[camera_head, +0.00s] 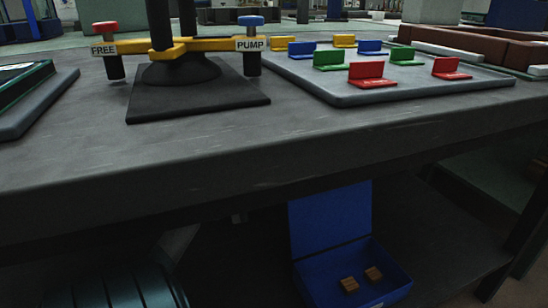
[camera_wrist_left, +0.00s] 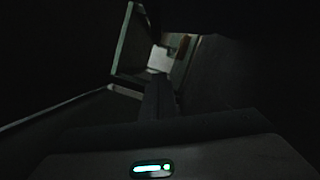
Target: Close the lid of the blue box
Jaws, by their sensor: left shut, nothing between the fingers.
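The blue box (camera_head: 385,285) is on the dark lower shelf beneath the workbench, near the bottom of the head view. Its lid (camera_head: 330,218) is open and stands upright at the back. Two small brown blocks (camera_head: 349,284) (camera_head: 374,274) lie inside. My left gripper (camera_wrist_left: 157,100) shows as a dark, narrow shape in the left wrist view, its fingers shut and empty. The blue box cannot be made out in that dark view. Neither gripper shows in the head view, so the distance from the left gripper to the lid cannot be told.
The workbench (camera_head: 300,145) overhangs the box, and its front edge crosses the head view. On it are a stand with yellow arms (camera_head: 185,47) labelled FREE and PUMP, and a grey tray (camera_head: 400,92) with several coloured brackets. The shelf right of the box looks clear.

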